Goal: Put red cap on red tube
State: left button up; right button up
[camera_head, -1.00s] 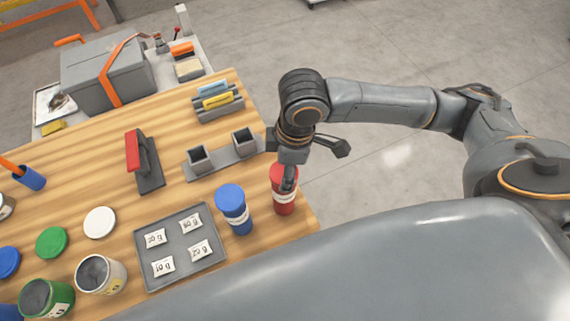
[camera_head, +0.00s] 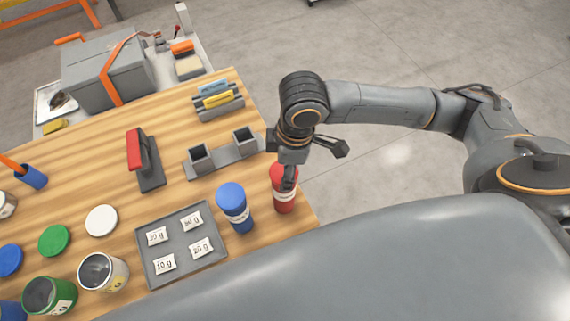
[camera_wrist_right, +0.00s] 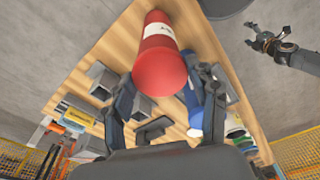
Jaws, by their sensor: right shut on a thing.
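The red tube (camera_head: 286,202) with a white label stands upright at the right corner of the wooden table. The red cap (camera_head: 279,171) sits on its top; in the right wrist view the cap (camera_wrist_right: 159,72) is nearest the camera, with the tube (camera_wrist_right: 158,20) beyond it. My right gripper (camera_head: 289,181) is over the tube, shut on the red cap, with its fingers (camera_wrist_right: 168,92) at the cap's sides. The finger contact is partly hidden. My left gripper (camera_wrist_right: 258,37) shows only in the right wrist view, away from the table, fingers spread and empty.
A blue-capped tube (camera_head: 236,207) stands close to the left. A grey tray (camera_head: 181,244) with labelled packets, a grey two-socket holder (camera_head: 222,158) and a red-handled tool (camera_head: 143,160) lie nearby. Loose lids and open jars are at the left. The table's edge is just right of the red tube.

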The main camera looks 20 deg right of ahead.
jog(key=o, duration=0.8)
jog(key=shift+o, duration=0.4)
jog(key=shift+o, duration=1.4)
jog(key=shift+r, duration=0.1)
notch_tip(320, 180, up, 7)
jog(key=p, duration=0.9)
